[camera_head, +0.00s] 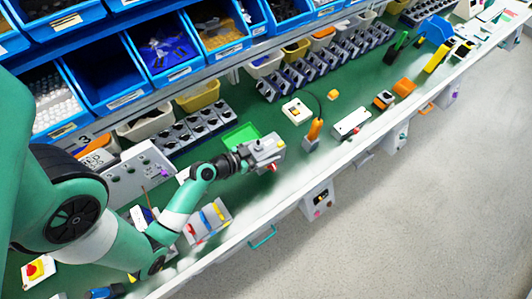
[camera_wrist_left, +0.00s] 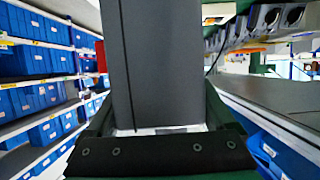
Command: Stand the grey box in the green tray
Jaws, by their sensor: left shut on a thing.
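The grey box (camera_head: 268,149) is in my left gripper (camera_head: 246,157) in the head view, at the end of the arm coming in from the left. In the left wrist view the grey box (camera_wrist_left: 160,65) fills the middle, between the two fingers of the gripper (camera_wrist_left: 160,120). The gripper is shut on it. The green tray (camera_head: 238,134) lies on the green bench just behind the box in the head view, and the gripper and box hide its near part. I cannot tell the height of the box above the bench. My right gripper is not in view.
Rows of grey switch units (camera_head: 200,122) stand behind the tray, under blue bins (camera_head: 165,48). A white plate with a yellow part (camera_head: 296,111) and an orange-handled tool (camera_head: 314,130) are to the right. A rack with coloured pieces (camera_head: 208,218) lies nearer. The bench's front edge is close.

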